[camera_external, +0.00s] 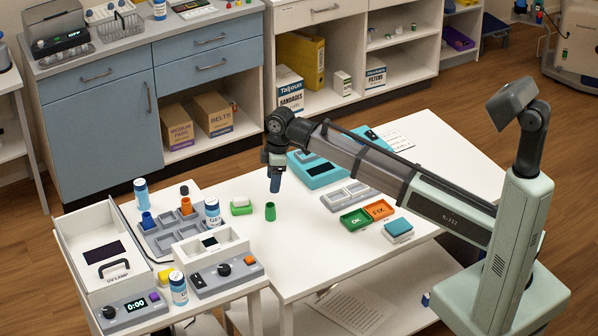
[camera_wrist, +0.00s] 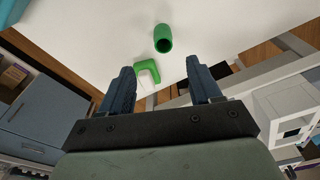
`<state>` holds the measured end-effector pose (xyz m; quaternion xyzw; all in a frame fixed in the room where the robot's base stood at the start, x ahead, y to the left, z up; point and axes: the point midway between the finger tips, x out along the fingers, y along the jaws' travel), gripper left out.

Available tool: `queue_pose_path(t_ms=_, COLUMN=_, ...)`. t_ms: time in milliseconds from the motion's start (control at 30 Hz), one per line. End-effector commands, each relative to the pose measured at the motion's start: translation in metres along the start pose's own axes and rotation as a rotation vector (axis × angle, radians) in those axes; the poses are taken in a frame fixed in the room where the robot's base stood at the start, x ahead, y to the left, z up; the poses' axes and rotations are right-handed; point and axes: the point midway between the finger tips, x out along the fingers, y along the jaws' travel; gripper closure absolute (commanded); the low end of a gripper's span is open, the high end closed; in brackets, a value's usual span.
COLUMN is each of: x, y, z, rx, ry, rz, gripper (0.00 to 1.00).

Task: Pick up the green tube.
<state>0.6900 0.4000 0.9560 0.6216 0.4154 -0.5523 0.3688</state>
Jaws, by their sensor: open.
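The green tube (camera_external: 270,212) stands upright on the white table (camera_external: 245,252), a little right of a green-and-white block (camera_external: 241,207). In the wrist view the green tube (camera_wrist: 163,40) shows its open mouth, above and between my fingertips. The block (camera_wrist: 148,72) lies nearer to my left finger in that view. My gripper (camera_external: 275,184) hangs with blue fingers above the table, over the area by the tube and apart from it. In the wrist view my gripper (camera_wrist: 160,80) has its two fingers spread wide, with nothing held between them.
A grey tray (camera_external: 172,230) with blue and orange pieces sits left of the tube, near white bottles. A grey two-part tray (camera_external: 346,196), the green OK bin (camera_external: 355,219) and orange FIX bin (camera_external: 380,208) lie to the right. A turquoise case (camera_external: 318,173) lies behind. Table around the tube's front is clear.

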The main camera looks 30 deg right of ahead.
Motion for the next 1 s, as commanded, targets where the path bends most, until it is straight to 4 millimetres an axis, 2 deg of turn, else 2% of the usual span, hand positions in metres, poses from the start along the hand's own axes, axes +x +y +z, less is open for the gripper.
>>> queue_pose_path(t_ms=333, x=0.055, y=-0.001, z=0.0, rx=0.0, ry=0.0, rz=-0.001, gripper=0.37)
queue_pose_path(t_ms=500, x=0.068, y=-0.001, z=-0.001, rx=0.0, ry=0.002, rz=0.0, gripper=0.37)
queue_pose_path(t_ms=767, x=0.077, y=-0.002, z=-0.001, rx=0.0, ry=0.002, rz=0.0, gripper=0.37)
queue_pose_path(t_ms=1000, x=0.105, y=-0.006, z=0.0, rx=0.0, ry=0.001, rz=-0.001, gripper=0.37)
